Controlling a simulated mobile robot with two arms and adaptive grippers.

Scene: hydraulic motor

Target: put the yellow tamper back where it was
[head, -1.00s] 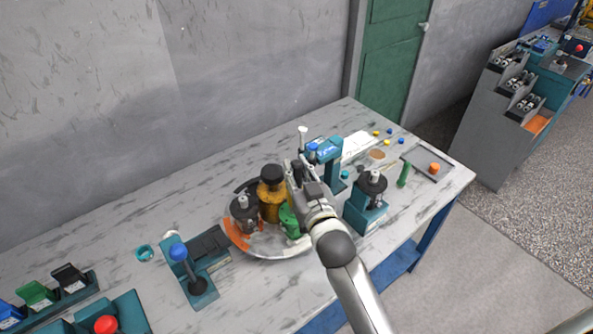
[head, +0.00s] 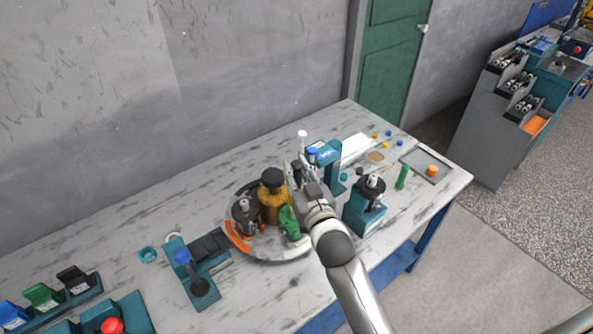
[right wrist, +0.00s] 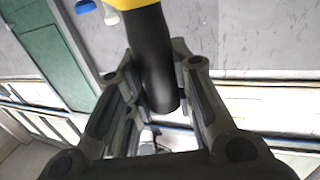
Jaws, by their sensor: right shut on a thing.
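The yellow tamper (right wrist: 157,62) shows in the right wrist view as a black cylinder with a yellow part at the top edge of the picture. My right gripper (right wrist: 155,95) is shut on its black part, with a finger on each side. In the head view my right gripper (head: 293,170) is over the back right of the round tray (head: 272,255), close to an amber container. There I cannot make out the held tamper for sure, and its lower end is out of sight. My left gripper is not in view.
The amber container (head: 273,204) with a black top, a dark fixture (head: 245,217) and a green piece (head: 289,223) stand on the tray. A teal press (head: 332,168) and a teal stand (head: 363,216) are to the right. The bench's left rear is clear.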

